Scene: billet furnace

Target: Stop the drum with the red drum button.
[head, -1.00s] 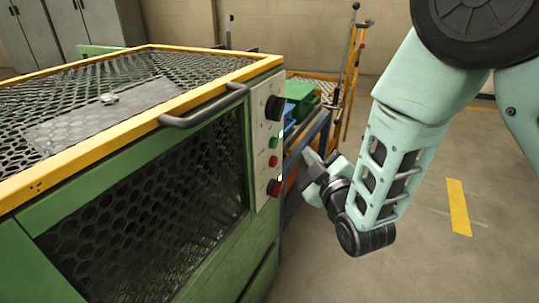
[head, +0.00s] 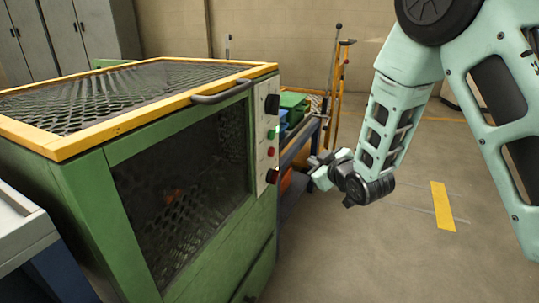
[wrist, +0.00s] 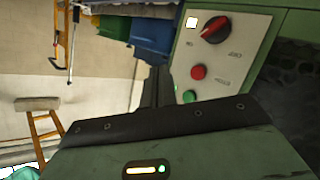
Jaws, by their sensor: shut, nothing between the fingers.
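The green machine's control panel (head: 266,135) is on its right front edge. It carries a black knob, a green button (head: 271,134), a red button (head: 271,151) and a red rotary switch (head: 271,176) below. In the wrist view the red button (wrist: 198,72) lies between the red switch (wrist: 213,28) and the green button (wrist: 189,96). In the wrist view my gripper's dark fingers (wrist: 157,87) show left of the buttons.
A black handle (head: 221,94) sticks out along the machine's yellow top edge. Behind the panel stands a blue-framed cart with green (head: 292,101) and blue bins. A grey tray (head: 20,225) stands at the left. The floor at right is open.

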